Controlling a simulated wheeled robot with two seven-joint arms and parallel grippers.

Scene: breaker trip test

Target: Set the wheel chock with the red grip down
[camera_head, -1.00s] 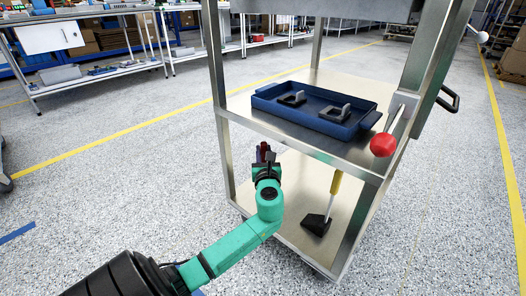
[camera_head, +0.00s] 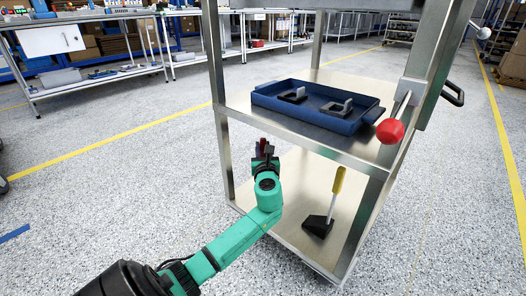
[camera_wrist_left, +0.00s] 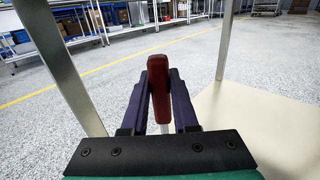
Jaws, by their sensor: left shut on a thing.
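My left gripper (camera_head: 264,158) is shut on the red grip (camera_wrist_left: 158,82) of a wheel chock. In the left wrist view, the red grip stands up between the two dark purple fingers of the left gripper (camera_wrist_left: 159,95). A pale rod shows below the grip; the chock's base is hidden by my gripper. In the head view, the gripper is at the cart's left side, below middle-shelf height and in front of the lower shelf opening. I cannot tell whether the held chock touches anything. My right gripper is not in view.
A black chock (camera_head: 318,226) with a yellow grip (camera_head: 339,180) stands on the cart's lower shelf (camera_head: 293,205). A blue tray (camera_head: 355,125) with dark parts sits on the middle shelf. The cart's metal posts (camera_head: 222,145) bound the opening. The lower shelf's left part looks clear.

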